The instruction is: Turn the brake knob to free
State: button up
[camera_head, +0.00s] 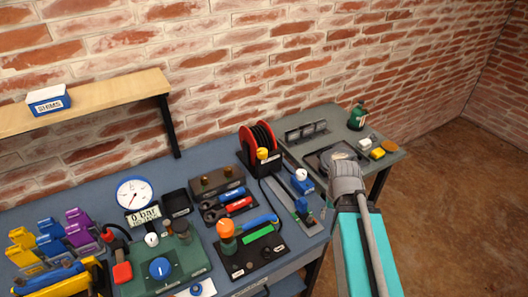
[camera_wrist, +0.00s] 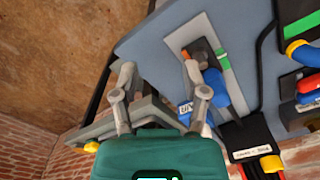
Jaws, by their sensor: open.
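I cannot tell for certain which knob is the brake knob. In the wrist view a blue knob or lever (camera_wrist: 215,88) sits on a dark block on a light grey plate (camera_wrist: 178,40), with a small orange mark and a green mark beside the block. In the head view a blue part (camera_head: 302,207) stands on the narrow plate near the bench's right end. My gripper (camera_wrist: 160,72) is open and empty, its right finger close to the blue knob; I cannot tell whether they touch. In the head view my arm hides the fingers.
A red hose reel (camera_head: 258,138) with a yellow knob stands behind the plate. A black panel (camera_head: 245,252) with an orange knob and a green box (camera_head: 165,272) with a blue dial lie left. A lower grey side table (camera_head: 385,170) holds small items at right.

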jog(key=o, duration=0.4)
jog(key=shift+w+a+r, duration=0.1)
jog(key=shift+w, duration=0.1)
jog(key=m+y+p, duration=0.5)
jog(key=m+p, duration=0.9)
jog(key=m, duration=0.6)
send_near(263, 150)
notch_tip(263, 150, up, 3)
jog(key=s, duration=0.1)
jog(key=shift+d+r+t, duration=0.15)
jog(key=shift+d+t, duration=0.25)
jog(key=shift+h, duration=0.3)
jog(key=b+x, duration=1.2)
jog(key=x, duration=0.1)
jog(key=shift+a+f+b, duration=0.2)
jog(key=shift+f+b, duration=0.1)
jog(key=shift+f, duration=0.05)
jog(key=c, duration=1.2)
